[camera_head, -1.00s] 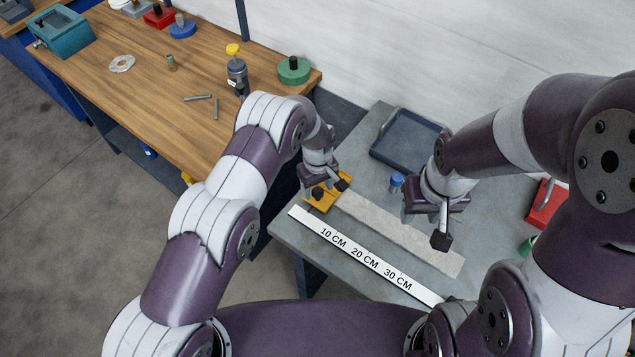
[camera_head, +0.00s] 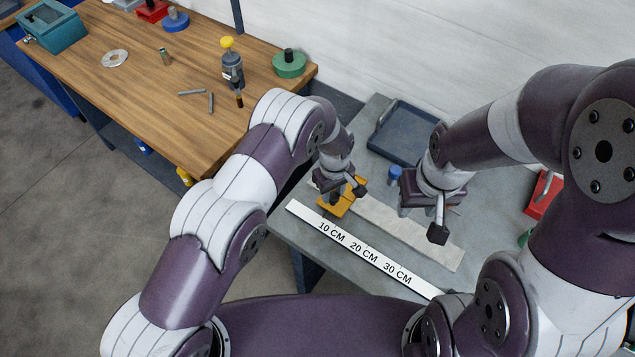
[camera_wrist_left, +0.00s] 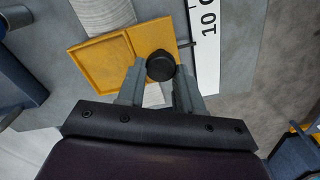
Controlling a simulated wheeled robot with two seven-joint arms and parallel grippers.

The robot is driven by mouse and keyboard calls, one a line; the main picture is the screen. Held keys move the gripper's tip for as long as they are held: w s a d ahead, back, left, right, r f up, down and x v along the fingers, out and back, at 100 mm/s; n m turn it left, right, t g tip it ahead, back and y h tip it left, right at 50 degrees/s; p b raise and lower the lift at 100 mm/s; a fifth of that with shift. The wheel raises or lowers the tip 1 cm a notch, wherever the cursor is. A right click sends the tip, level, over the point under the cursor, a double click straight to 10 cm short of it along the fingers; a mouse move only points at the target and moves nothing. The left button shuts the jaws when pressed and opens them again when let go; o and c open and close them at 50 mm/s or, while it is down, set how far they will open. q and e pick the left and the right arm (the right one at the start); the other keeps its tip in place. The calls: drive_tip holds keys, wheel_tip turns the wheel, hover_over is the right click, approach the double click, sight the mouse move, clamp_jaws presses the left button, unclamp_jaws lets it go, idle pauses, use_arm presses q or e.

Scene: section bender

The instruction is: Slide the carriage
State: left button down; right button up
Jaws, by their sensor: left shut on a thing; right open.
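The carriage (camera_head: 345,203) is a flat orange-yellow block on a pale grey track (camera_head: 412,233), beside a white ruler (camera_head: 336,235) marked 10, 20 and 30 CM. It sits close to the 10 CM mark. My left gripper (camera_head: 337,191) is over the carriage. In the left wrist view, the yellow carriage (camera_wrist_left: 100,60) has a round black knob (camera_wrist_left: 160,66), and my left gripper's fingers (camera_wrist_left: 160,88) are shut on that knob. My right gripper (camera_head: 420,208) is open and empty above the track, to the right of the carriage.
A dark blue-grey tray (camera_head: 402,135) and a small blue cylinder (camera_head: 395,174) stand behind the track. A red block (camera_head: 543,195) lies at the right. A wooden bench (camera_head: 150,90) with tools stands at the left. The track right of the carriage looks clear beneath my right gripper.

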use_arm(q)
drive_tip(key=s+d+b, duration=0.1)
drive_tip(key=s+d, duration=0.1)
drive_tip(key=d, duration=0.1)
drive_tip(key=s+d+b, duration=0.1)
drive_tip(key=s+d, duration=0.2)
drive_tip(key=d, duration=0.1)
drive_tip(key=s+d+b, duration=0.1)
drive_tip(key=s+d, duration=0.1)
drive_tip(key=d, duration=0.2)
drive_tip(key=shift+s, duration=0.4)
drive_tip(key=shift+s+d+r, duration=0.15)
drive_tip(key=shift+s+d, duration=0.15)
drive_tip(key=shift+d, duration=0.1)
drive_tip(key=c, duration=0.8)
unclamp_jaws()
drive_tip(key=shift+c, duration=0.2)
drive_tip(key=shift+o, duration=0.5)
drive_tip(key=shift+s+a, duration=0.1)
wheel_tip(320, 180, up, 13)
drive_tip(key=p, duration=0.7)
